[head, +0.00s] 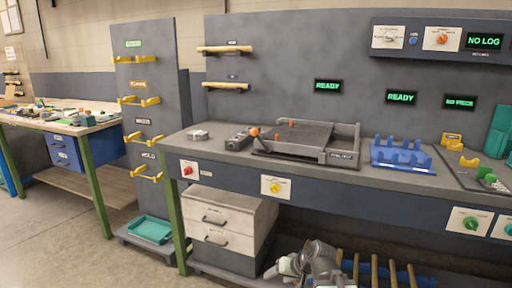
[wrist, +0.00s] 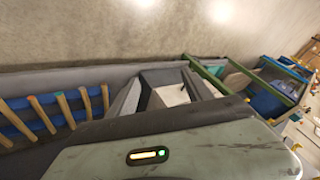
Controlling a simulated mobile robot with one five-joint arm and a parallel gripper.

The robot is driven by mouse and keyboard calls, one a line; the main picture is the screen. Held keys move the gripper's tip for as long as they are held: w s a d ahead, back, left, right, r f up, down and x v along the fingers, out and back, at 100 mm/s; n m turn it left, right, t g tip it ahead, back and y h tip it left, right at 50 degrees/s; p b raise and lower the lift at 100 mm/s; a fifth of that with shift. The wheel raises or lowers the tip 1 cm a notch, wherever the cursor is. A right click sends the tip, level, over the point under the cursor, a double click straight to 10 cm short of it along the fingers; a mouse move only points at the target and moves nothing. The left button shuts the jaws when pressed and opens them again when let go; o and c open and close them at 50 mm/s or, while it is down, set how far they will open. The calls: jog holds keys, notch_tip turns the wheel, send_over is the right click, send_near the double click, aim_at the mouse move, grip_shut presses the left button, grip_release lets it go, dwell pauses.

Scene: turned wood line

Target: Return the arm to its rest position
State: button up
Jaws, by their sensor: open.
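My arm (head: 320,258) is folded low at the bottom edge of the head view, in front of the bench and below its top. My gripper (head: 282,268) shows at its left side, small and partly cut off. It is open, and I see nothing held in it. That view is tilted and looks past a grey panel of my own body with a small lit strip.
The workbench (head: 225,165) carries a grey fixture (head: 300,138) and a blue rack (head: 402,153). A drawer cabinet (head: 228,218) and several wooden rods (wrist: 66,108) are below. A second table (head: 60,122) stands left. Open floor (head: 75,245) lies at lower left.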

jog(key=s+d+f+g+h+p, duration=0.25)
jog(key=s+d+g+h, duration=0.25)
jog(key=s+d, duration=0.45)
notch_tip(320, 180, up, 31)
jog(key=p, duration=3)
jog(key=shift+s+a+m+p, duration=0.2)
jog(key=shift+a+m+p, duration=0.1)
jog(key=shift+a+p, duration=0.05)
